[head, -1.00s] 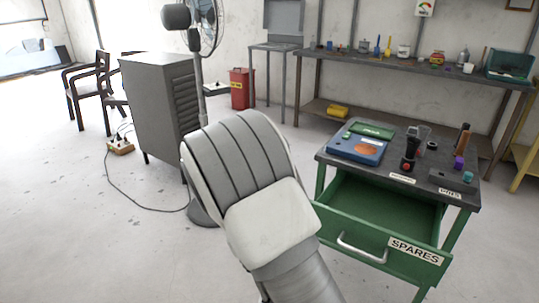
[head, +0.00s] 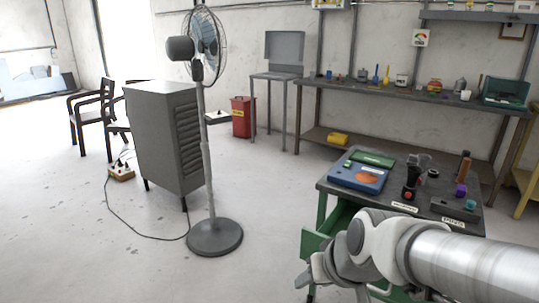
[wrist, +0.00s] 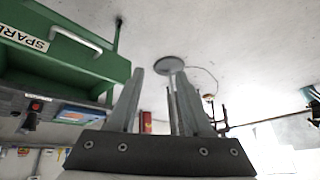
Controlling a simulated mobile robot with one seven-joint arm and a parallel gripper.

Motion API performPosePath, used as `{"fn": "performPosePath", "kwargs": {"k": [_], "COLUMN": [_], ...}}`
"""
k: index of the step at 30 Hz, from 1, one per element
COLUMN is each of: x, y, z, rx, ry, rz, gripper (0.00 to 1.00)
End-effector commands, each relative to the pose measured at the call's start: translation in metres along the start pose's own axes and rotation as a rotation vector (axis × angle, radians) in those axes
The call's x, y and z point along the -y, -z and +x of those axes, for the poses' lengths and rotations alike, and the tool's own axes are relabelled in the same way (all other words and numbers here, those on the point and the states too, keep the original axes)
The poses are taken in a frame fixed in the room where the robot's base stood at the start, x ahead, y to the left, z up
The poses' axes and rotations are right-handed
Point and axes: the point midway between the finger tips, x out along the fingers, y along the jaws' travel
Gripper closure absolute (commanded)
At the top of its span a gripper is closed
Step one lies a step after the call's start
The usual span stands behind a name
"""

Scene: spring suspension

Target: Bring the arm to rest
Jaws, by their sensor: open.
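My arm (head: 470,262) reaches in from the lower right in the head view, across the front of the green cart. My gripper (head: 306,280) is at its left end, beside the cart's drawer. In the wrist view my gripper (wrist: 160,74) has its two fingers apart with nothing between them. The green drawer (head: 316,243) stands pulled out, and the arm hides much of it. Its "SPARES" label (wrist: 24,39) and handle show in the wrist view, apart from the fingers.
The cart top (head: 334,187) carries a blue box (head: 358,176), a joystick-like item (head: 411,180) and small parts. A standing fan (head: 215,237) and grey cabinet (head: 160,125) are to the left. A long bench (head: 420,98) lines the wall. The floor at front left is mostly clear.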

Motion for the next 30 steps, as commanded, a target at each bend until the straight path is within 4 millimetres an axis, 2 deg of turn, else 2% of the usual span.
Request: {"fn": "performPosePath", "kwargs": {"k": [1,3,12,24,30], "x": [-0.005,-0.011,-0.038,-0.025,-0.020], "y": [-0.002,-0.010,-0.049,0.002,0.020], "z": [-0.018,-0.038,-0.105,-0.191,-0.223], "rx": [-0.009,-0.004,0.014,0.023,0.023], "ry": [-0.015,-0.040,-0.187,-0.183,-0.182], "rz": [0.007,0.017,0.079,0.078,0.077], "gripper": [0.50,0.50,0.50,0.50,0.50]}}
